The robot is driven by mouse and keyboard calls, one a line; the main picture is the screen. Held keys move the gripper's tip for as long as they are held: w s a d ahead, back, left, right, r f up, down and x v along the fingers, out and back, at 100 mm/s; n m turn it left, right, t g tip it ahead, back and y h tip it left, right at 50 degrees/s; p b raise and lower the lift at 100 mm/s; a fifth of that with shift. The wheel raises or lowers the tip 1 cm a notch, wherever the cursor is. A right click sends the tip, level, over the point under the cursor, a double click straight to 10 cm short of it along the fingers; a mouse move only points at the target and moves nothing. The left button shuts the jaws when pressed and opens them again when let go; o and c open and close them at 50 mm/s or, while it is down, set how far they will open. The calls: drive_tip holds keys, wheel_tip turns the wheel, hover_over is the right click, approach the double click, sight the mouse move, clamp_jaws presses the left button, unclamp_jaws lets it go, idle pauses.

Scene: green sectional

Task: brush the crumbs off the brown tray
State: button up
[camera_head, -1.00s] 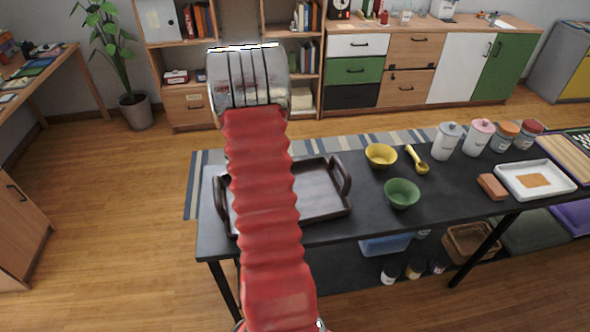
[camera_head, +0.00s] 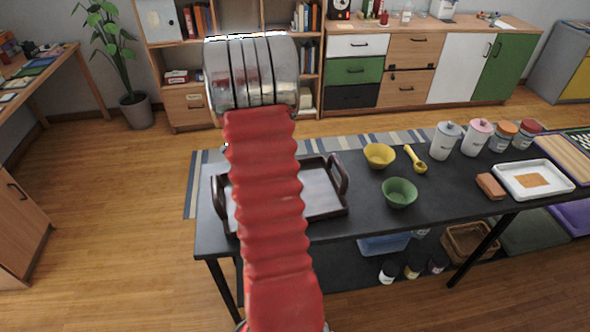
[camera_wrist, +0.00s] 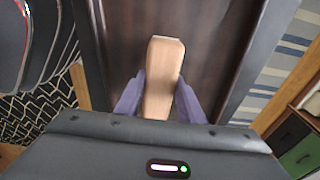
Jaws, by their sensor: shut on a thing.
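The brown tray (camera_head: 322,190) lies on the dark table, with a raised rim and a handle at each end. My red arm covers its middle in the head view. The tray's dark brown floor also shows in the wrist view (camera_wrist: 110,42). My gripper (camera_wrist: 158,98) is shut on a pale wooden piece, seemingly the brush's handle (camera_wrist: 164,65), and holds it over the tray. Bristles do not show, and I cannot tell whether the brush touches the tray. I cannot make out crumbs. The head view hides my gripper behind the arm.
On the table (camera_head: 440,205) right of the tray are a yellow bowl (camera_head: 379,157), a green bowl (camera_head: 399,194), a yellow scoop (camera_head: 415,160), a brown block (camera_head: 490,187) and a white tray (camera_head: 508,188). Several jars stand behind. The table's front edge is clear.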

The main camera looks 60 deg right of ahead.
drive_tip(key=shift+r, duration=2.05)
